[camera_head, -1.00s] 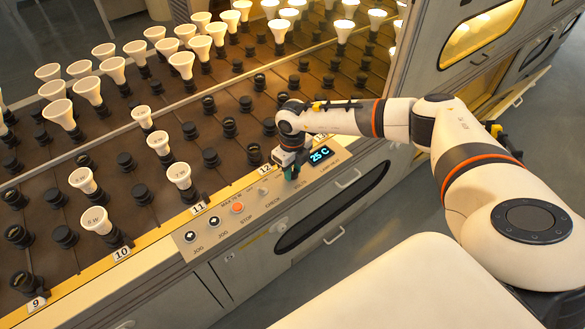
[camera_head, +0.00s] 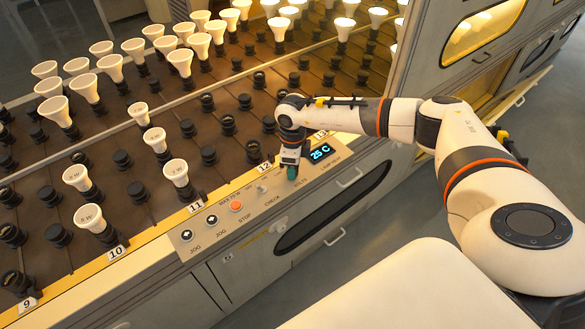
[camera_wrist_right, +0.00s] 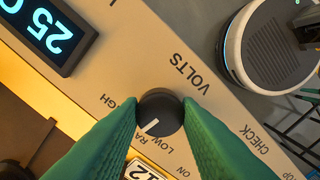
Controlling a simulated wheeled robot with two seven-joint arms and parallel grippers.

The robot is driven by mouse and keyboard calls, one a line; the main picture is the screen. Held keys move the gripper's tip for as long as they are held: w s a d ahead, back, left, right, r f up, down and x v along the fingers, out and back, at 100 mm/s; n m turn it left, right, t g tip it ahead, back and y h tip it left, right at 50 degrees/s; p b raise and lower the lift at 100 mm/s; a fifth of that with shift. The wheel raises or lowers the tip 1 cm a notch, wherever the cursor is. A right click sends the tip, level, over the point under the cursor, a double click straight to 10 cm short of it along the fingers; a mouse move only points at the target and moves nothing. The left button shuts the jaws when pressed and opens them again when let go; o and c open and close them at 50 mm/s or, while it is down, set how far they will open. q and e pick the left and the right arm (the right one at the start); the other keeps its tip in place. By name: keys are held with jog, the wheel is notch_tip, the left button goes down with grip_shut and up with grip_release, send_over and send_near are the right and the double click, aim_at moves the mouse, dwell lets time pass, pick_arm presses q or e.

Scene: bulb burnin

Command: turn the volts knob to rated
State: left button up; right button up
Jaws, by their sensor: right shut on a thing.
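The black volts knob (camera_wrist_right: 160,113) sits on the beige control panel (camera_wrist_right: 215,75), between the words VOLTS and LOW in the right wrist view. Its white pointer line slants down and left, toward the partly hidden LOW and RATED lettering; I cannot tell exactly which mark it meets. My right gripper (camera_wrist_right: 160,118) has its green fingers shut on the knob, one on each side. In the head view my right gripper (camera_head: 291,172) hangs down at the panel, and its fingers hide the knob. My left gripper is not in view.
A blue display (camera_head: 321,153) reads 25 C right beside the gripper. Behind the panel is a brown rack (camera_head: 150,185) with bulbs and black sockets.

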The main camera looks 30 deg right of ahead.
jog(key=shift+n, duration=0.6)
jog(key=o, duration=1)
jog(key=shift+r, duration=0.15)
notch_tip(320, 180, up, 12)
jog(key=shift+f+b, duration=0.1)
jog(key=shift+b, duration=0.55)
